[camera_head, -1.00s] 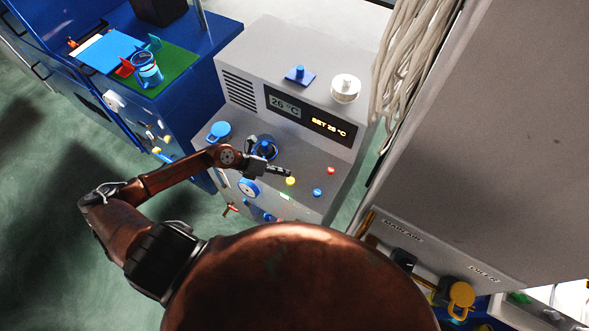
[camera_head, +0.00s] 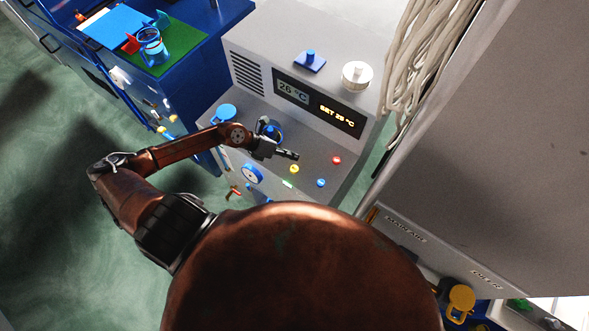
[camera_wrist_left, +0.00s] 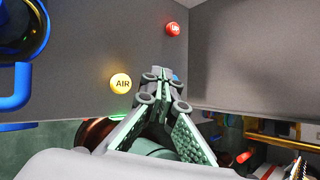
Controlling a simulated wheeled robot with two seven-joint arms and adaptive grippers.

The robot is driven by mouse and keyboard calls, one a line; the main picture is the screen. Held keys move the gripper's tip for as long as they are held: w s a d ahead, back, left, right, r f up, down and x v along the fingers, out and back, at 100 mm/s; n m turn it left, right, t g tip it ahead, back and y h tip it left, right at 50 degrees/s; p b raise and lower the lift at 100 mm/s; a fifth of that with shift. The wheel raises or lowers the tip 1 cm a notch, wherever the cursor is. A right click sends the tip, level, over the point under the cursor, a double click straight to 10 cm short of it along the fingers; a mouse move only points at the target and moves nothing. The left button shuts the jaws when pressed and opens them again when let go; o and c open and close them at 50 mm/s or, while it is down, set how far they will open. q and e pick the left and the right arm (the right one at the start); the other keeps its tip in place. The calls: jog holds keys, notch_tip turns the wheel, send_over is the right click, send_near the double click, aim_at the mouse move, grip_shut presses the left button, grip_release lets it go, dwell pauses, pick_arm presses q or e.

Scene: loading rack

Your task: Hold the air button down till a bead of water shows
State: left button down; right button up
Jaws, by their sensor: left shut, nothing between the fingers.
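The yellow AIR button (camera_head: 294,169) is on the grey machine's sloping front panel. In the left wrist view its AIR label (camera_wrist_left: 121,83) faces me, to the left of the fingertips. My left gripper (camera_head: 296,155) is shut and empty. In the head view its tips appear just above the button; in the left wrist view the tips (camera_wrist_left: 160,74) are beside it, with a gap in the picture. I see no contact with the button. No water bead can be made out. My right gripper is in neither view.
A red button (camera_head: 336,160) and a blue button (camera_head: 321,182) are close to the yellow one. A blue-handled fitting (camera_head: 224,113) and a round gauge (camera_head: 252,174) are at the panel's left. A tall grey cabinet (camera_head: 490,140) stands to the right.

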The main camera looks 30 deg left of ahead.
aim_at(292, 169)
pick_arm(q)
notch_tip(292, 169, down, 6)
jog(key=b, duration=0.4)
jog(key=shift+f, duration=0.1)
jog(key=shift+f+b, duration=0.4)
jog(key=shift+b, duration=0.1)
dwell(0.7)
jog(key=shift+f, duration=0.4)
jog(key=shift+f+b, duration=0.55)
jog(key=shift+b, duration=0.05)
dwell(1.7)
dwell(1.7)
jog(key=shift+r+p, duration=0.85)
jog(key=shift+r, duration=0.15)
